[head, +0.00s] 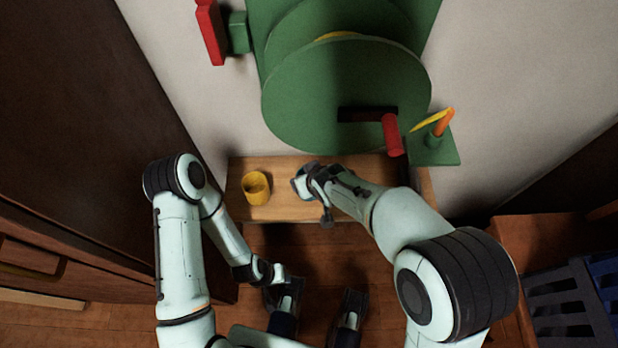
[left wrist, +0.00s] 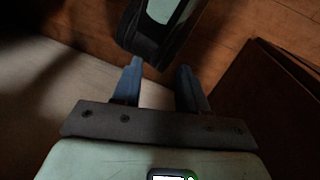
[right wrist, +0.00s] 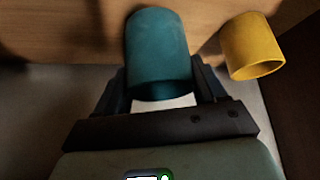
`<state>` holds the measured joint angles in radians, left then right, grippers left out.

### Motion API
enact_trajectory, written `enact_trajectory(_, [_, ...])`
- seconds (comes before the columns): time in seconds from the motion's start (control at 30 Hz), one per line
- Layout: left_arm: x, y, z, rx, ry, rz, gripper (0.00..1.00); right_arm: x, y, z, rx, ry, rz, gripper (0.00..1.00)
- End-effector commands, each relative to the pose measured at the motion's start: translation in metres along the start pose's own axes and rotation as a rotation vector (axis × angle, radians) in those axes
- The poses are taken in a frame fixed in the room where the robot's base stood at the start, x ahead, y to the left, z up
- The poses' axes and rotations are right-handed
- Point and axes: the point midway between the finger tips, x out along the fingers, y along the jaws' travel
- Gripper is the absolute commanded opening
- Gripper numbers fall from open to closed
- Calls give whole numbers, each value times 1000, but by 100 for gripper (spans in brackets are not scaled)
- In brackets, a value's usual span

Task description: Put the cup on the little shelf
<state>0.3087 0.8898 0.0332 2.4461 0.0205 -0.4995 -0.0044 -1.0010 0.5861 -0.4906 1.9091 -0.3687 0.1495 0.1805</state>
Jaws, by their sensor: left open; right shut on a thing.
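A teal cup (right wrist: 157,50) is between the fingers of my right gripper (right wrist: 160,88), which is shut on it. I cannot tell whether the cup touches the shelf. A yellow cup (head: 256,188) stands on the shelf's left part and also shows in the right wrist view (right wrist: 252,46), right of the teal cup and apart from it. My left gripper (left wrist: 160,82) is open and empty, low in front of the shelf.
A big green reel (head: 340,90) with a red handle (head: 392,134) hangs on the wall above the shelf. A green bracket (head: 436,150) is at its right. A dark cabinet (head: 80,130) stands left, and a dark crate (head: 560,300) is at the lower right.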

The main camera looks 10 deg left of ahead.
Motion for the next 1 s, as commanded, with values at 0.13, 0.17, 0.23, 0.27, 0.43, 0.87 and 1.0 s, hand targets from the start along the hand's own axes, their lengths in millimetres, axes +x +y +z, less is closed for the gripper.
enact_trajectory(0.13, [18, -7, -22, -6, 60, -4, 43, 18, -4, 14, -2, -3, -2, 26])
enact_trajectory(0.17, [19, -7, -26, -7, 70, -4, 43, 19, -5, 15, -2, -3, -2, 26])
enact_trajectory(0.23, [20, -8, -30, -8, 84, -5, 43, 21, -5, 17, -2, -2, -1, 26])
enact_trajectory(0.27, [20, -8, -31, -8, 86, -5, 43, 20, -5, 17, -2, -1, -1, 26])
enact_trajectory(0.43, [18, -7, -30, -7, 84, -5, 43, 19, -5, 16, -2, 0, -1, 26])
enact_trajectory(0.87, [20, -8, -32, -7, 90, -5, 43, 22, -5, 18, -1, -1, -1, 96])
enact_trajectory(1.0, [19, -8, -32, -7, 88, -5, 43, 20, -5, 17, -1, 0, -1, 96])
